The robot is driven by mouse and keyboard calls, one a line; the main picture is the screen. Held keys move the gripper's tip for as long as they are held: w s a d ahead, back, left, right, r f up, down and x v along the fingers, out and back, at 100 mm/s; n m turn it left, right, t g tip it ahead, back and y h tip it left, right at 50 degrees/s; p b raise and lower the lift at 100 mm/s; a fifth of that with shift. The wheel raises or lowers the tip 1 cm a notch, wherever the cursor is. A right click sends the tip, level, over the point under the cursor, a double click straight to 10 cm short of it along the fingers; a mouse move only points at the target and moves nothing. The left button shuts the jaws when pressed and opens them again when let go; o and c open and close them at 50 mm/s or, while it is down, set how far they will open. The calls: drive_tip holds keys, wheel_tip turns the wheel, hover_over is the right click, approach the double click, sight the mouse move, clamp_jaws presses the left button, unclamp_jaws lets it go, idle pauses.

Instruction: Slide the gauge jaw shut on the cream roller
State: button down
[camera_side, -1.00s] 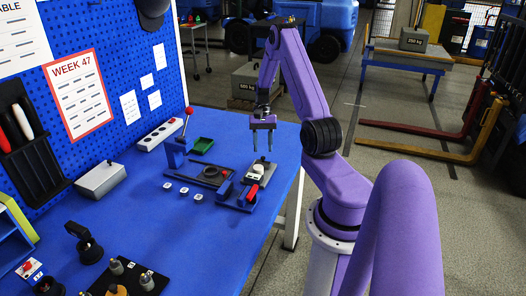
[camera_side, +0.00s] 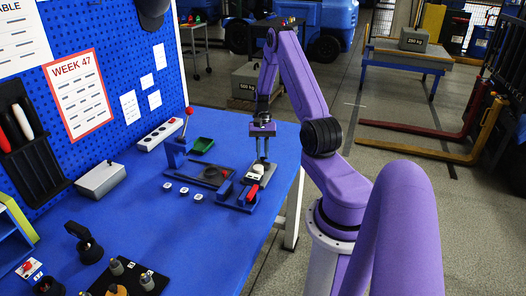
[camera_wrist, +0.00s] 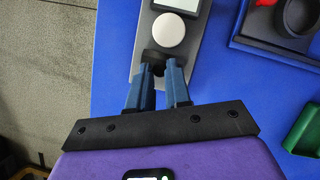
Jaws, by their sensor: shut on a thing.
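The gauge (camera_wrist: 139,45) is a grey plate with a white-faced panel (camera_wrist: 178,4). It lies on the blue bench near its right edge in the side view. The round cream roller (camera_wrist: 170,30) stands on the plate between the panel and the dark gauge jaw (camera_wrist: 150,56). The jaw is close against the roller's near side; I cannot tell whether they touch. My gripper (camera_wrist: 161,72) is shut on the jaw, one blue finger on each side. In the side view my gripper (camera_side: 262,159) points down at the gauge, its fingertips partly merging with it.
A dark tray with a ring (camera_side: 212,176) lies left of the gauge, and a red-topped block (camera_side: 252,192) in front. A green bin (camera_side: 202,145) and a red-knobbed lever stand (camera_side: 184,135) are behind. Several small white-topped pieces (camera_side: 183,191) lie left.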

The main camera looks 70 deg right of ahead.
drive_tip(key=shift+a, duration=1.3)
drive_tip(key=c, duration=1.1)
unclamp_jaws()
drive_tip(key=shift+d, duration=0.15)
drive_tip(key=shift+d+r, duration=0.1)
drive_tip(key=shift+r, duration=0.05)
drive_tip(key=v, duration=1.7)
drive_tip(key=shift+w+d, duration=0.1)
drive_tip(key=shift+w, duration=0.1)
